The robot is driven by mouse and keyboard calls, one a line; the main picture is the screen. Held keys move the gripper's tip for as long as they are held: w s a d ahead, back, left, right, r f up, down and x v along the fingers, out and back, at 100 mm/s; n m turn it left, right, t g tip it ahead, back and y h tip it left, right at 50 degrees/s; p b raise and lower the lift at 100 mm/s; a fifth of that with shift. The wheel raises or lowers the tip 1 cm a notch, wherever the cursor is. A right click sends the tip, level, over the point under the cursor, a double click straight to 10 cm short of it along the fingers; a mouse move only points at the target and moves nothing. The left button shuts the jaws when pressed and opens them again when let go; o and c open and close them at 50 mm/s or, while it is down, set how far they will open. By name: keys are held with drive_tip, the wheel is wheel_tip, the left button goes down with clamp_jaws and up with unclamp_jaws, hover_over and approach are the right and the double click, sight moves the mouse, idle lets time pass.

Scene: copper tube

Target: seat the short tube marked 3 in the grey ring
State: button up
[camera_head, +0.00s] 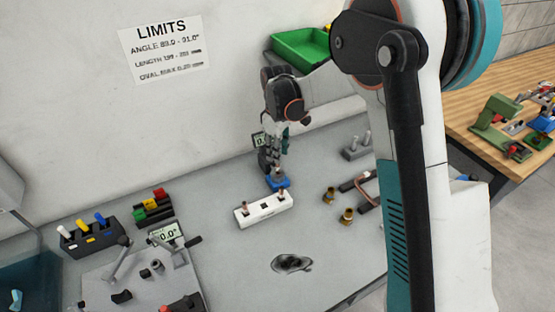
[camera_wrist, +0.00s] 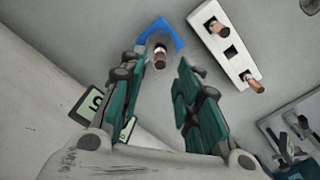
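A short copper tube (camera_wrist: 159,58) stands at a grey ring on a blue base (camera_wrist: 172,27); I cannot tell how deep it sits. I cannot read any number on it. My gripper (camera_wrist: 164,68) is open, with one finger on each side of the tube and visible gaps to it. In the head view my gripper (camera_head: 275,165) points down right above the blue base (camera_head: 278,183), and its fingers hide most of the ring. A white rack (camera_head: 264,208) beside the base holds two copper tubes upright in its end holes; the middle hole (camera_wrist: 231,50) is empty.
Brass fittings (camera_head: 347,215) and a copper-tube fixture stand to the right. A grey block with pegs (camera_head: 357,147) is behind. A gauge plate (camera_head: 140,275), an angle display (camera_head: 165,234) and a black marker holder (camera_head: 90,238) are at left. A dark stain (camera_head: 292,263) lies in front.

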drive_tip(key=shift+r, duration=2.8)
drive_tip(key=shift+f, duration=0.1)
